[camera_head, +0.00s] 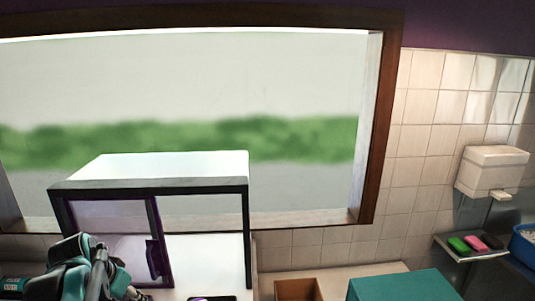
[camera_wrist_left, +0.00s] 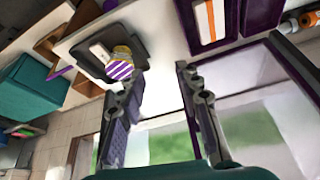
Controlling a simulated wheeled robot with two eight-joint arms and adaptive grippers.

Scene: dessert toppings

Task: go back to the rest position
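My left gripper (camera_wrist_left: 160,75) is open, with its two fingers apart and nothing between them in the left wrist view. In the head view my teal and black left arm is at the bottom left, in front of the framed case, with its end low in the picture. The case (camera_head: 160,183) has a white top, dark edges and a purple-framed door (camera_head: 153,255) with a dark handle. My right gripper is in neither view.
A purple-and-white striped item (camera_wrist_left: 119,70) with a yellowish top is by a dark tray (camera_wrist_left: 92,62). A teal box (camera_head: 395,286) and brown box (camera_head: 298,289) stand right of the case. A shelf (camera_head: 470,250) holds coloured bars beneath a white dispenser (camera_head: 492,170).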

